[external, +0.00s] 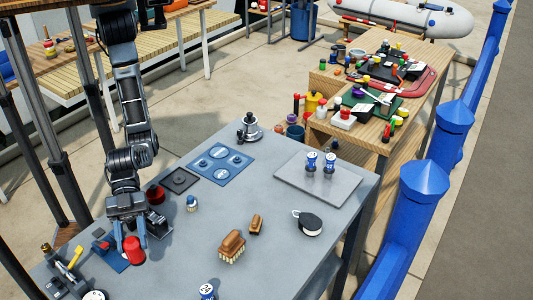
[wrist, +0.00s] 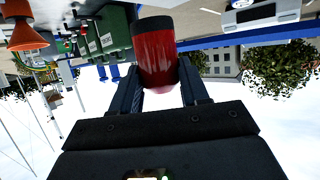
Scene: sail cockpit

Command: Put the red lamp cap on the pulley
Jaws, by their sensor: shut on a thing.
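My gripper (external: 130,222) is at the left end of the grey table, pointing down. It is shut on a red cylinder (external: 134,250), which looks like the red lamp cap. In the wrist view the red lamp cap (wrist: 155,50) sits between the two fingers, with a dark band at its end. I cannot tell whether it touches the table. A rounded black and white block with a small loop (external: 308,223), probably the pulley, lies on the table well to the right of my gripper. It does not show clearly in the wrist view.
A brown brush (external: 231,246) and a smaller one (external: 256,224) lie between my gripper and the pulley. A dark red round piece (external: 155,194) is close behind my gripper. A grey board (external: 345,190) holds two blue-and-white cylinders. A winch (external: 248,128) stands at the back.

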